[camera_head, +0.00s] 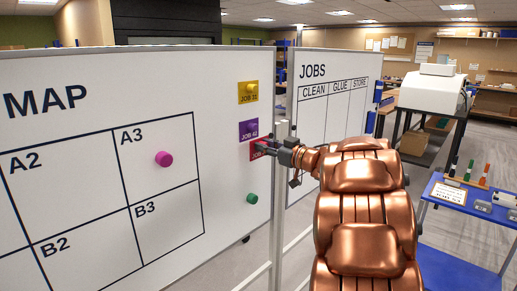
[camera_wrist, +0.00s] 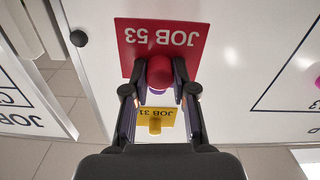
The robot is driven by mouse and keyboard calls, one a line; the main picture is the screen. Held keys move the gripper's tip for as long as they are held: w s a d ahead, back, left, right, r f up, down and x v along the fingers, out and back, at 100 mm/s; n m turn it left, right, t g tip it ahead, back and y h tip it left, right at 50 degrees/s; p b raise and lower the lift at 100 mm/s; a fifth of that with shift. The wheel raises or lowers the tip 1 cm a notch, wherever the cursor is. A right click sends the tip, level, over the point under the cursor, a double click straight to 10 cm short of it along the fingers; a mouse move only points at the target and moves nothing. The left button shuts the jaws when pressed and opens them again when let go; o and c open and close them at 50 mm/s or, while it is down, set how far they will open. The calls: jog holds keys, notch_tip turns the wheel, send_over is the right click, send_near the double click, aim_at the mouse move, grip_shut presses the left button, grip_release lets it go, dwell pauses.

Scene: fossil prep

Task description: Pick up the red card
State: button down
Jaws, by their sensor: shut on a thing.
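The red card (camera_wrist: 137,57), marked JOB 53, shows upside down in the wrist view with a round red knob (camera_wrist: 159,70) on its face. In the head view the red card (camera_head: 256,153) is partly covered by my gripper (camera_head: 268,147) at the whiteboard's right side. In the wrist view my gripper's (camera_wrist: 158,94) two fingers are on either side of the red knob, shut on it. The card is at the board's face; I cannot tell whether it touches the board.
On the map whiteboard (camera_head: 75,75) are a purple card (camera_head: 248,131) just above the red one, a yellow card (camera_head: 248,92) higher, a green knob (camera_head: 252,198) and a pink knob (camera_head: 164,158). A JOBS board (camera_head: 335,120) stands to the right. A blue cart (camera_head: 460,195) is at the right.

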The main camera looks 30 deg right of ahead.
jog(key=b+v, duration=0.2)
jog(key=v, duration=1.3)
jog(key=shift+s, duration=0.1)
